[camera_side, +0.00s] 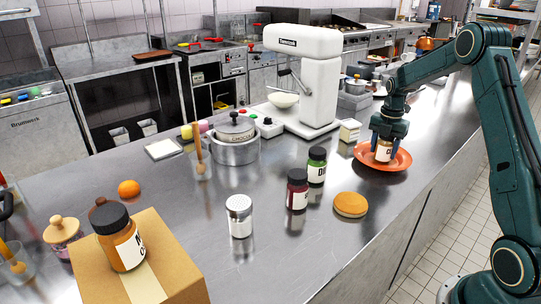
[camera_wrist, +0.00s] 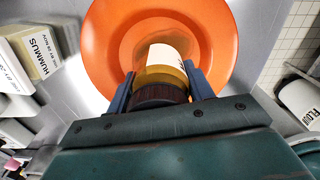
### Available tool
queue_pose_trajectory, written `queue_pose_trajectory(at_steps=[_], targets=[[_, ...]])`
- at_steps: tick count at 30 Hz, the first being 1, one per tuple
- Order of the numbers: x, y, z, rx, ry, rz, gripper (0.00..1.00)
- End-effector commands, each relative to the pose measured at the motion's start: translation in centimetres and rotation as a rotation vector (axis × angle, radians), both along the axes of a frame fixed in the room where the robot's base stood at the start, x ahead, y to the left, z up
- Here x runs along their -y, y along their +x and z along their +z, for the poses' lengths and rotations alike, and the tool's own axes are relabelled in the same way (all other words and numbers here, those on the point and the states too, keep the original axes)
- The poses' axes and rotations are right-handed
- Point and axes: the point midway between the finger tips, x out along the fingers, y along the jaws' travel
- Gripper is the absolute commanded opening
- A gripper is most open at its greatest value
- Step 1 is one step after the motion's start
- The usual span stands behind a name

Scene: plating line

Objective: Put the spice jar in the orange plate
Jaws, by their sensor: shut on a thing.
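The orange plate (camera_side: 400,161) lies on the steel counter at the right, and in the wrist view it fills the upper middle (camera_wrist: 215,35). My gripper (camera_side: 386,140) is over the plate, shut on a small spice jar (camera_side: 383,152) with a white label. In the wrist view my gripper's two blue fingers (camera_wrist: 160,85) stand on either side of the jar (camera_wrist: 163,60), which shows a dark lid, amber glass and part of the label. The jar is at or just above the plate's surface; I cannot tell whether it touches.
A bun (camera_side: 350,205), a green-labelled jar (camera_side: 316,165) and a dark red jar (camera_side: 297,189) stand left of the plate. A metal shaker (camera_side: 239,216) and a cardboard box (camera_side: 165,262) with an orange jar (camera_side: 122,240) are nearer. A white stand mixer (camera_side: 313,80) is behind.

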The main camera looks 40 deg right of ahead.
Motion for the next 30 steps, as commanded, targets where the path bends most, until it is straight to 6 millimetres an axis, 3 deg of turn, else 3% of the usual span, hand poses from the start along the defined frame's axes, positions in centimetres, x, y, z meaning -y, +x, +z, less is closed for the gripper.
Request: queue_pose_trajectory(at_steps=[11,12,15,30], targets=[[0.02,0.02,-0.23,0.001,-0.001,0.0,0.22],[0.01,0.01,-0.32,0.0,0.0,0.0,0.54],[0.01,0.01,-0.29,0.0,0.0,0.0,0.73],[0.03,0.05,0.44,0.001,-0.002,0.0,0.74]])
